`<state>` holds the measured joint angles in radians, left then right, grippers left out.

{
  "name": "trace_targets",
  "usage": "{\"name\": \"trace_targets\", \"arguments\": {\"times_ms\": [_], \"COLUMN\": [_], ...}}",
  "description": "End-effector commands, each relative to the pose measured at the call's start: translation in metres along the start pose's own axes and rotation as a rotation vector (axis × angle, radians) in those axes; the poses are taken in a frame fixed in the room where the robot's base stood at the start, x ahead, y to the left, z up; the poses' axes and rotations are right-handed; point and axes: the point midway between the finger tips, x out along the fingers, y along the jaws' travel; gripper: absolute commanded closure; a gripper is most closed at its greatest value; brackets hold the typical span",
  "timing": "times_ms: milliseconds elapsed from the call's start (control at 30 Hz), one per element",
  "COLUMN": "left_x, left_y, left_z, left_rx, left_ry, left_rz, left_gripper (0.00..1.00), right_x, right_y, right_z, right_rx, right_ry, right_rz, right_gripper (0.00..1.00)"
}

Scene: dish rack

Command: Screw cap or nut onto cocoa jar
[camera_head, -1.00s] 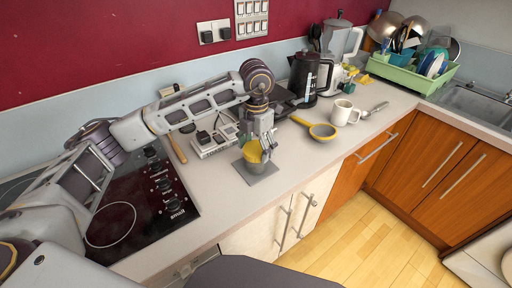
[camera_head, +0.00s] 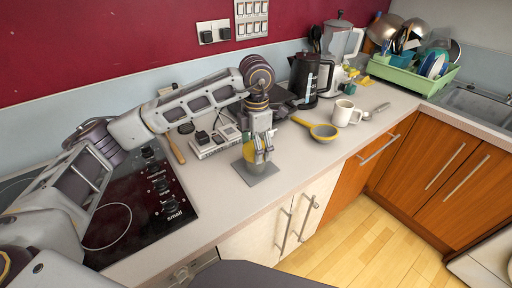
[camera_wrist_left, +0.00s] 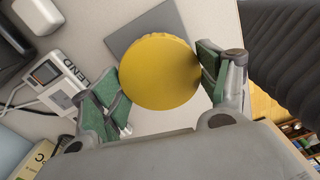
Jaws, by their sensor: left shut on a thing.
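A yellow round cap (camera_wrist_left: 160,68) fills the middle of the left wrist view, between the green-padded fingers of my left gripper (camera_wrist_left: 158,85). In the head view my left gripper (camera_head: 258,155) points down over the counter and is shut on the cap. The cocoa jar (camera_head: 248,152) stands upright on a grey square mat (camera_head: 262,173), directly below the gripper and largely hidden by it. I cannot tell whether the cap sits fully on the jar. My right gripper is not in view.
A yellow-rimmed strainer (camera_head: 322,132), a white mug (camera_head: 345,114) and a black kettle (camera_head: 305,78) stand right of the gripper. A white device (camera_head: 213,142) is to the left, then the black hob (camera_head: 140,205). A green dish rack (camera_head: 410,75) is far right.

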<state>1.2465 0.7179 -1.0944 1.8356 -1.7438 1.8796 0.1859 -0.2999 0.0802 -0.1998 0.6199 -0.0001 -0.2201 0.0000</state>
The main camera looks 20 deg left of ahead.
Motion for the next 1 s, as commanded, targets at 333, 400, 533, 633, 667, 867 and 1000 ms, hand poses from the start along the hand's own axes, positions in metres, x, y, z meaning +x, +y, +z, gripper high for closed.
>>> {"name": "trace_targets", "arguments": {"times_ms": [333,400,533,633,667,867,1000], "left_x": [0.000,0.000,0.000,-0.001,-0.002,-0.014,-0.025], "left_y": [0.000,0.000,0.000,0.000,0.000,0.000,0.000], "left_z": [0.000,0.000,0.000,0.000,0.000,0.000,0.000], "left_rx": [-0.001,-0.001,-0.002,-0.002,-0.002,-0.002,-0.002], "left_ry": [0.000,0.000,0.000,-0.001,-0.001,-0.001,-0.001], "left_rz": [0.000,0.000,0.000,0.000,0.000,0.001,0.002], "left_gripper": [0.00,0.00,0.00,0.00,0.00,0.00,0.00], "right_x": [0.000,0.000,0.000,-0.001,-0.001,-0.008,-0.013], "right_y": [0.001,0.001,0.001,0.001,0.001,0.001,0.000], "right_z": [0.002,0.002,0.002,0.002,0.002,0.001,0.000], "right_rx": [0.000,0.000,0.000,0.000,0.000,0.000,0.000], "right_ry": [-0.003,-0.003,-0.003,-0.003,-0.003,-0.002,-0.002], "right_rz": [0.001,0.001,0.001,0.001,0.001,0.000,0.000], "right_gripper": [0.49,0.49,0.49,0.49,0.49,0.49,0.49]}}
